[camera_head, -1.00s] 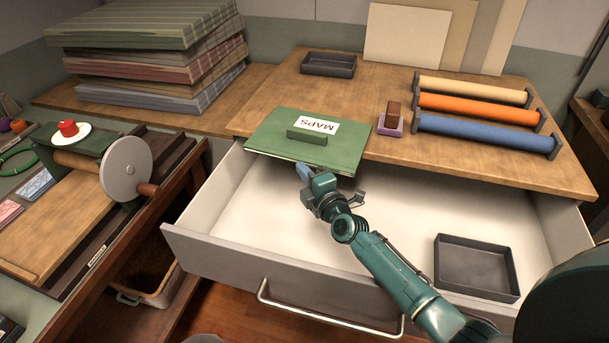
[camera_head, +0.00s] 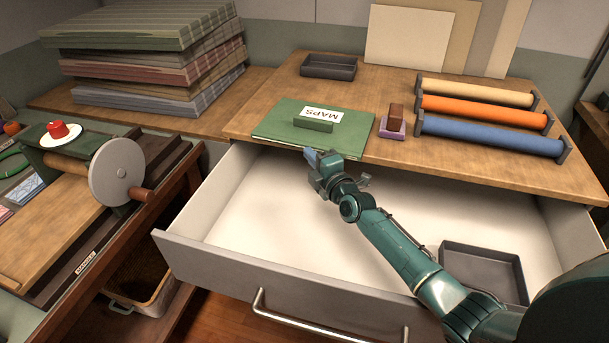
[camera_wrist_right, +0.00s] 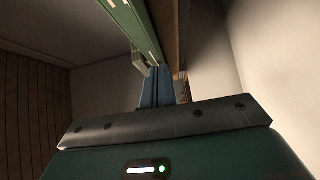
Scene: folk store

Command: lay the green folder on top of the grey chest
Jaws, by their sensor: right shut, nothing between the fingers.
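The green folder (camera_head: 275,126) lies on the wooden top of the grey chest (camera_head: 372,167), at the front left, with its front edge along the chest's front edge. It has a white MAPS label and a small green block-shaped handle (camera_head: 313,124). My right gripper (camera_head: 312,156) is just in front of the folder's front edge, above the open drawer. In the right wrist view, its blue fingers (camera_wrist_right: 156,88) are closed together, empty, with the green folder's edge (camera_wrist_right: 135,25) just above them. Whether they touch it I cannot tell. My left gripper is not in view.
The chest's drawer (camera_head: 270,205) is pulled open, with a dark tray (camera_head: 484,272) inside. On the top stand a purple-based stamp (camera_head: 393,125), coloured rolls (camera_head: 490,133) and another dark tray (camera_head: 328,66). Stacked cloth (camera_head: 150,55) is back left.

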